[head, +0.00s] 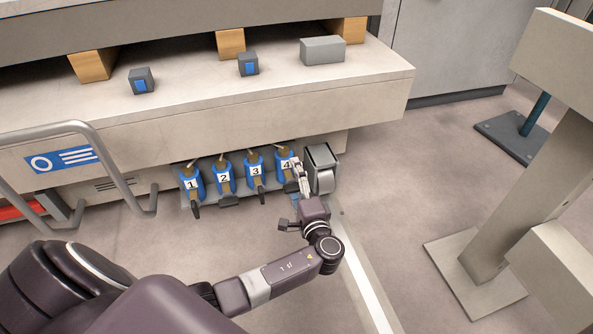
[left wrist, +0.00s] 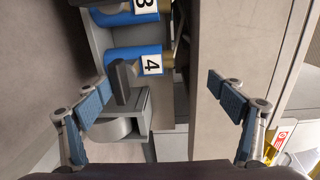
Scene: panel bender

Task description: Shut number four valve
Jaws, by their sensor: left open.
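The number four valve (head: 285,157) is the rightmost in a row of blue valves under the machine's ledge. In the left wrist view it is a blue body (left wrist: 125,54) with a white "4" label. Its dark grey handle (left wrist: 123,80) sticks out towards the camera, close beside the left-hand finger; I cannot tell whether they touch. My left gripper (head: 297,177) is at this valve in the head view and covers part of it. In the left wrist view the gripper (left wrist: 160,88) is open, its fingers wide apart with nothing held. My right gripper is not in view.
A grey box with a roller (head: 321,168) is close on the right. The ledge (head: 330,95) overhangs the valves. A bent rail (head: 112,165) stands at left.

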